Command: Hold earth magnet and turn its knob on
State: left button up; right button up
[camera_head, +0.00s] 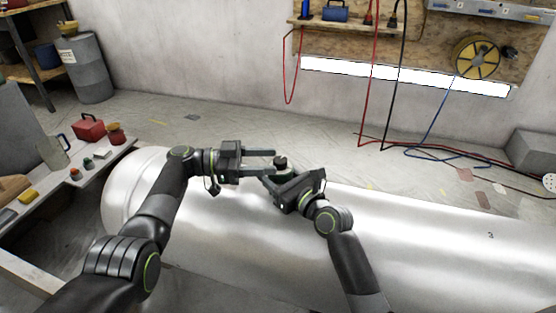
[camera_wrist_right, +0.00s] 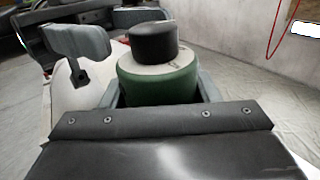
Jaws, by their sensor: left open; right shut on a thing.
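The earth magnet shows in the right wrist view as a green cylinder (camera_wrist_right: 160,80) with a pale top and a black knob (camera_wrist_right: 155,42) on it. My right gripper (camera_wrist_right: 160,95) is shut on the green body, one finger on each side. In the head view the dark knob (camera_head: 281,161) shows small above the metal cylinder. My left gripper (camera_head: 262,164) is open, coming from the left, with its fingers close to the magnet's knob. One left finger (camera_wrist_right: 75,42) also shows in the right wrist view, left of the knob. I cannot tell whether it touches.
A large shiny metal cylinder (camera_head: 430,240) lies below both arms. A bench (camera_head: 85,180) with a red box (camera_head: 88,128) and small items is at left. A drum (camera_head: 88,70) stands at the back. Cables (camera_head: 440,155) lie on the floor at right.

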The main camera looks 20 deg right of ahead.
aim_at(280, 159)
pick_arm(q)
jog(key=v, duration=0.8)
jog(key=shift+s+d+f+n+t, duration=0.3)
jog(key=shift+f+t, duration=0.1)
jog(key=shift+f, duration=0.15)
jog(key=shift+s+d+f+n+t, duration=0.1)
jog(key=shift+s+f+n+t, duration=0.05)
jog(key=shift+s+n+t, duration=0.3)
jog(key=shift+s+d+f+n+t, duration=0.15)
jog(key=shift+n+t, duration=0.1)
jog(key=shift+t, duration=0.3)
jog(key=d+n+t, duration=0.1)
jog(key=d, duration=0.2)
jog(key=d+r+t, duration=0.1)
jog(key=d+t, duration=0.1)
jog(key=d, duration=0.2)
jog(key=s+d+n+t, duration=0.1)
jog(key=d, duration=0.2)
jog(key=shift+s+d+r+n, duration=0.1)
jog(key=shift+d+r+n, duration=0.1)
jog(key=shift+r+n, duration=0.15)
